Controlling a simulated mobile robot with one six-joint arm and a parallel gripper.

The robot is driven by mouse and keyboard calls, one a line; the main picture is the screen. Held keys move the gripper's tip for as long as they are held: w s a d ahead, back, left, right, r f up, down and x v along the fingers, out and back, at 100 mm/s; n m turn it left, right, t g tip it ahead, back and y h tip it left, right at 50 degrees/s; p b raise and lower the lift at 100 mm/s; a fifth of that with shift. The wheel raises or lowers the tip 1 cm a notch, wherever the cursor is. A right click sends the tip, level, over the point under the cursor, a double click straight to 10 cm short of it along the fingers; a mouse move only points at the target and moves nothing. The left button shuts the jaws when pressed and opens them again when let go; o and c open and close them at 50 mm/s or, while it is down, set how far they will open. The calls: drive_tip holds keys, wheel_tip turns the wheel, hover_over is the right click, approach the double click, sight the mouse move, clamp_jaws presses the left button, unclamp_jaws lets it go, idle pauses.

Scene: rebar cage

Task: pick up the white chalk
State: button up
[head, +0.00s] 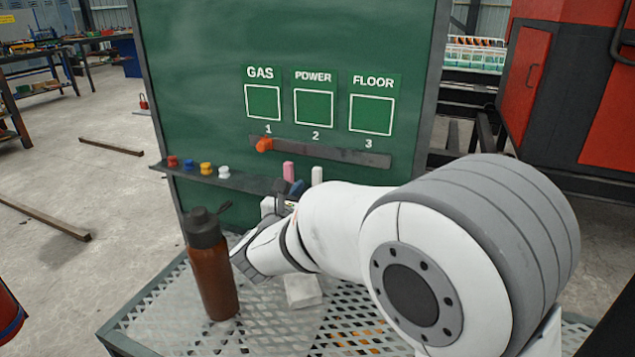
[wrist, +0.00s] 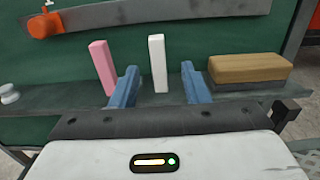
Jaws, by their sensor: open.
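The white chalk (wrist: 158,64) stands upright on the ledge of the green board in the wrist view. It also shows in the head view (head: 317,176), to the right of the pink chalk (head: 289,172). My gripper (wrist: 160,84) is open, with its two blue fingers pointing at the ledge. The white chalk appears between the fingers, and I cannot tell whether it is within their reach. The pink chalk also stands in the wrist view (wrist: 102,67), just left of the left finger. In the head view my arm hides the right part of the ledge.
A wooden-backed eraser (wrist: 249,67) lies on the ledge right of the right finger. Several coloured magnets (head: 206,168) sit on the ledge's left. An orange knob (head: 264,145) is on the bar above. A brown bottle (head: 213,270) and a white block (head: 303,291) stand on the mesh table.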

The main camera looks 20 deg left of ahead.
sight(315, 182)
drive_tip(key=w, duration=0.5)
drive_tip(key=shift+w+d+b, duration=0.15)
drive_tip(key=shift+b, duration=0.2)
drive_tip(key=shift+c, duration=0.3)
clamp_jaws()
